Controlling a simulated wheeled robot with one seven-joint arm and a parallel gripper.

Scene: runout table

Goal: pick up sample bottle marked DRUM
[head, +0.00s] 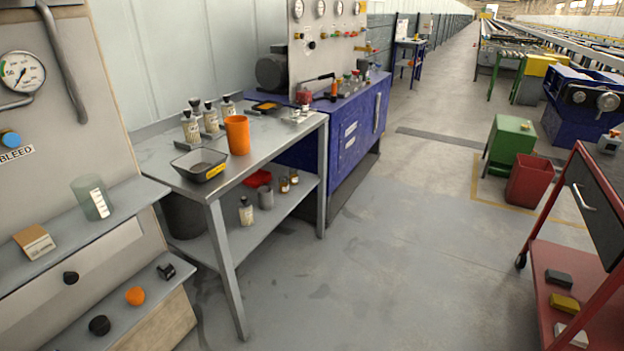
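Several pale sample bottles with dark caps and printed labels stand in a row at the back of the metal table (262,146): a near one (190,128), a middle one (210,118) and a far one (228,107). Another pale bottle (246,212) with a dark cap stands upright on the table's lower shelf. The labels are too small to read, so I cannot tell which bottle is marked DRUM. My gripper is not in view.
An orange cup (237,136) and a dark tray (199,166) stand in front of the bottles. Amber jars (284,186) and a red dish (258,179) are on the lower shelf. A red cart (570,262) stands at right. The floor between is clear.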

